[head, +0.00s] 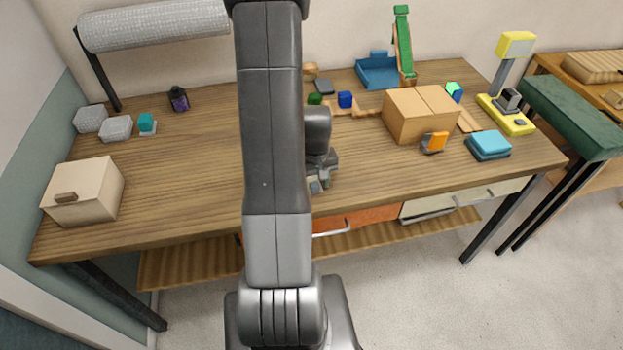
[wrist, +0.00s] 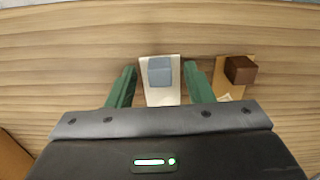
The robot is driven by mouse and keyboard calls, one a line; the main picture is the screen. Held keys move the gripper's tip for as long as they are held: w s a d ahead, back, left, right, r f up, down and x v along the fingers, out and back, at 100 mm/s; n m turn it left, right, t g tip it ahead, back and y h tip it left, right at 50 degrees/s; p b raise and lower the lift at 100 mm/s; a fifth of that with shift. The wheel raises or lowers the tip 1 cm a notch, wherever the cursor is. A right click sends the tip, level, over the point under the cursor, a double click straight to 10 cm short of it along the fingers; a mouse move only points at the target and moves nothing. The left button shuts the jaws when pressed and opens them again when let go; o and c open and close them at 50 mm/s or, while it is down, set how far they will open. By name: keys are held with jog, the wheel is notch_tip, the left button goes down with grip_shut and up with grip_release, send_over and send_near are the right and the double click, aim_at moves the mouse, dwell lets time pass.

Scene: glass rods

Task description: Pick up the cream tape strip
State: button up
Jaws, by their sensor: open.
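A cream strip (wrist: 162,97) lies on the wooden table in the wrist view, and a blue-grey block (wrist: 160,71) covers its far part. My gripper (wrist: 160,74) is open, with one green finger on each side of the strip. The fingers look apart from the strip and the block, with narrow gaps on both sides. The strip's near end is hidden by the gripper body. In the head view my gripper (head: 324,178) is over the middle of the table, and the arm hides much around it. I cannot make out the strip clearly there.
A brown block (wrist: 240,70) on a tan piece (wrist: 228,88) lies just right of the right finger. On the table (head: 190,180) stand a cardboard box (head: 420,114), an orange item (head: 435,142), a teal case (head: 488,145) and a cream box (head: 84,190). The table's left middle is clear.

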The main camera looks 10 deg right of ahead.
jog(key=shift+f, duration=0.1)
grip_shut()
dwell(0.3)
